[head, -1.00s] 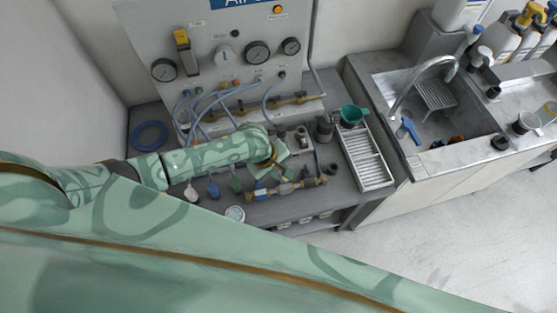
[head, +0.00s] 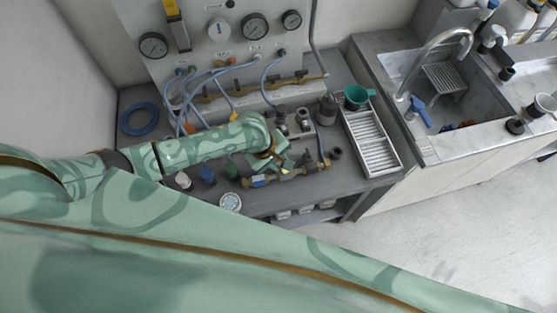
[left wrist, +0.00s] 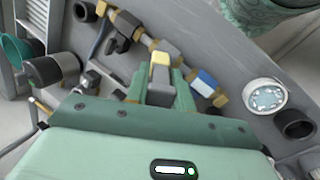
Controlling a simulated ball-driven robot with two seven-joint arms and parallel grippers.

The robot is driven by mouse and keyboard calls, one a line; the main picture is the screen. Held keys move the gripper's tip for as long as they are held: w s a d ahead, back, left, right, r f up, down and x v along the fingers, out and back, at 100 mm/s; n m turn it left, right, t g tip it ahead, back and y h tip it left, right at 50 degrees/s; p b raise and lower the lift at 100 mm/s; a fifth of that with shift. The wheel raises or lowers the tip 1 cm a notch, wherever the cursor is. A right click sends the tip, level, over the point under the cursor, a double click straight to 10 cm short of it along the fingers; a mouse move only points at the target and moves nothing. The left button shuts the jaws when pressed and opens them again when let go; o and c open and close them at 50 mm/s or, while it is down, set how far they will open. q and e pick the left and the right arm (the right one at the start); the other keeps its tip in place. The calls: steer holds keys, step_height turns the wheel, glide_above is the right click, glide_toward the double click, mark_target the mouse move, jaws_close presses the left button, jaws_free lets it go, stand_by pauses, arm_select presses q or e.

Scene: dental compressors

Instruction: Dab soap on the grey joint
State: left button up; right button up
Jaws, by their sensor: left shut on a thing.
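My left gripper (left wrist: 160,85) is shut on a small grey piece with a pale yellow tip (left wrist: 160,59), seen in the left wrist view. In the head view, the gripper (head: 270,166) is over the brass pipe run on the bench, and my arm hides what it holds. The pipe run also has a blue-and-white joint (left wrist: 204,83) and a dark joint (left wrist: 125,23). My right gripper is not in view.
A teal cup (head: 357,97) stands at the upper end of a slatted tray (head: 376,150), with a dark grey pot (head: 327,111) beside it. A round gauge (head: 230,202) lies near the bench's front edge. A panel with gauges and hoses stands behind; a sink (head: 440,100) is at right.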

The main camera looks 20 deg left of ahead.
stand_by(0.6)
arm_select(q)
steer(key=shift+f, duration=0.5)
stand_by(0.7)
steer(key=shift+s+f+p, duration=0.1)
steer(key=shift+p, duration=0.2)
stand_by(1.4)
step_height(320, 180, up, 7)
steer(key=p, duration=0.9)
